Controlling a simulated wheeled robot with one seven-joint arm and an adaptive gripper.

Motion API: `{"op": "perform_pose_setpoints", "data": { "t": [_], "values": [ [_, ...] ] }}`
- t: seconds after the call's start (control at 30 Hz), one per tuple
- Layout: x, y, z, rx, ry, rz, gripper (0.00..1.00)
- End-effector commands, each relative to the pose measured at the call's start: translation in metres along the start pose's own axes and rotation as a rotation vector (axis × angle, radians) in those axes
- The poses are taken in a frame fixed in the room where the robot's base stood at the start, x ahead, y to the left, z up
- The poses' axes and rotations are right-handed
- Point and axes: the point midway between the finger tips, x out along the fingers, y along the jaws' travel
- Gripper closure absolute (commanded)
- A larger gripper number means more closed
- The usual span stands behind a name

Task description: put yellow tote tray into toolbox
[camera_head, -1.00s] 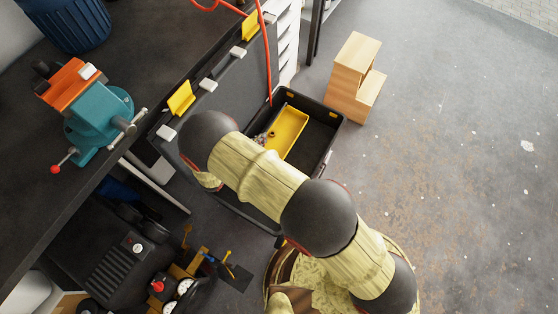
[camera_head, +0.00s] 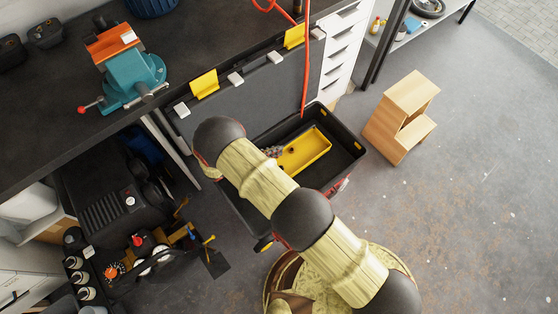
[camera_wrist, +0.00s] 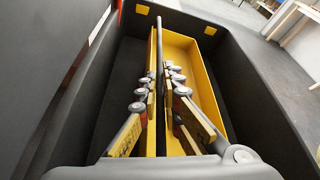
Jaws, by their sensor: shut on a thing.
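The yellow tote tray (camera_head: 306,152) is inside the open black toolbox (camera_head: 353,140), within its walls. In the wrist view the long tray (camera_wrist: 203,78) runs away from me, with dark toolbox floor on its left and the toolbox wall (camera_wrist: 265,85) on its right. My gripper (camera_head: 272,152) is at the tray's left end in the head view, partly hidden by my arm. In the wrist view my gripper (camera_wrist: 163,78) is shut at the tray's left side, where a thin dark strip runs between the fingers. I cannot tell whether the tray touches the toolbox floor.
The workbench (camera_head: 60,105) with a teal and orange vise (camera_head: 130,68) stands at the left. A red cable (camera_head: 306,70) hangs beside the toolbox. White drawers (camera_head: 342,45) stand behind it. A wooden step stool (camera_head: 402,115) is at the right. Open floor lies beyond.

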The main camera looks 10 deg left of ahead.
Motion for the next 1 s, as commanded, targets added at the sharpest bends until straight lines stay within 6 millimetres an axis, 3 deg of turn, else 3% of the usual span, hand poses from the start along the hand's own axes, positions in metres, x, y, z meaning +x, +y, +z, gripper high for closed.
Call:
{"op": "perform_pose_setpoints", "data": {
  "t": [0.5,0.83,0.87,1.0],
  "values": [
    [0.019,0.018,-0.045,0.001,-0.001,0.001,1.0],
    [0.019,0.019,-0.047,0.002,-0.001,0.002,1.0],
    [0.019,0.018,-0.046,0.002,0.0,0.002,0.92],
    [0.019,0.018,-0.046,0.002,-0.001,0.002,0.84]
  ]
}}
